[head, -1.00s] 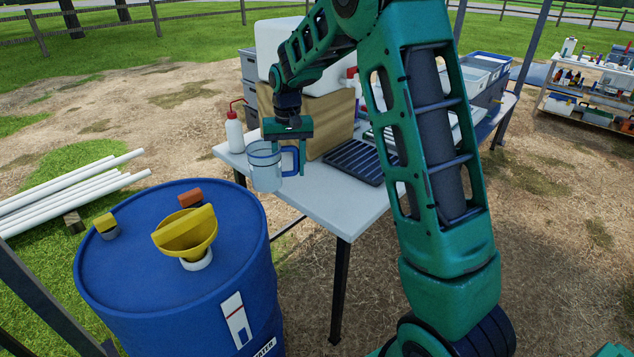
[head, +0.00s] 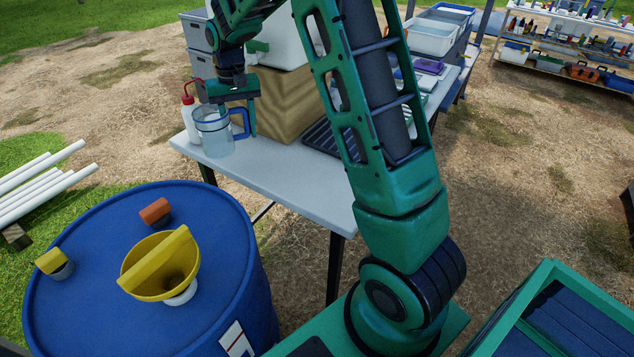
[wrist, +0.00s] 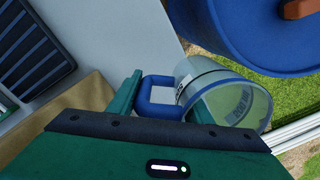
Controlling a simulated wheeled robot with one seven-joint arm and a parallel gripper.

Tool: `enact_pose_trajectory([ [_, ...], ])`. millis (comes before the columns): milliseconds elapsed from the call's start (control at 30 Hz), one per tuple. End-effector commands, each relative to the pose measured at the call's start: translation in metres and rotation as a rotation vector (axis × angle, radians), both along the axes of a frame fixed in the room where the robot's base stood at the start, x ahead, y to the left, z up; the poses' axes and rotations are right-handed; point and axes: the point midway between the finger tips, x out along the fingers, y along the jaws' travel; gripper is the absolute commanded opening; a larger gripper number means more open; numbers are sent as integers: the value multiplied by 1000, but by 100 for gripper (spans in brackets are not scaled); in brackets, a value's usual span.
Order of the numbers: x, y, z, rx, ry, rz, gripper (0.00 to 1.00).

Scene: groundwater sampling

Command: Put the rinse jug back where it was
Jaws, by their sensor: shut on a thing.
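The rinse jug (head: 213,134) is clear with a blue rim and a blue handle, and stands upright at the near left end of the table (head: 270,174). Whether its base touches the tabletop I cannot tell. My gripper (head: 240,115) points down and is shut on the jug's handle. In the wrist view the blue handle (wrist: 157,96) lies between the two green fingers, and the clear jug body (wrist: 226,94) is to the right. One finger is partly hidden behind the jug in the head view.
A white wash bottle (head: 190,117) with a red top stands close behind the jug. A wooden block (head: 286,100) carries a white container to the right. A black rack (head: 325,137) lies farther right. A blue drum (head: 95,305) with a yellow funnel (head: 158,265) stands in front.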

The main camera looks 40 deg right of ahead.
Motion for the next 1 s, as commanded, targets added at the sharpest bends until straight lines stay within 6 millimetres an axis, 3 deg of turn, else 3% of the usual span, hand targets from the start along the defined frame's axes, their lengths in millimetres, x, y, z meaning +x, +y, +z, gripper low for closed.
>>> enact_pose_trajectory([
  [167, -4, -1, 3, 0, 0, 13, 4],
  [267, -17, -7, 11, 0, -2, 51, 4],
  [367, -41, -16, 23, 1, -4, 125, 4],
  [533, -104, -38, 46, 3, -5, 307, 4],
  [700, -165, -56, 55, 3, -4, 475, 4],
  [833, -198, -63, 55, 2, -3, 569, 4],
  [1000, -220, -68, 53, 1, -2, 632, 4],
])
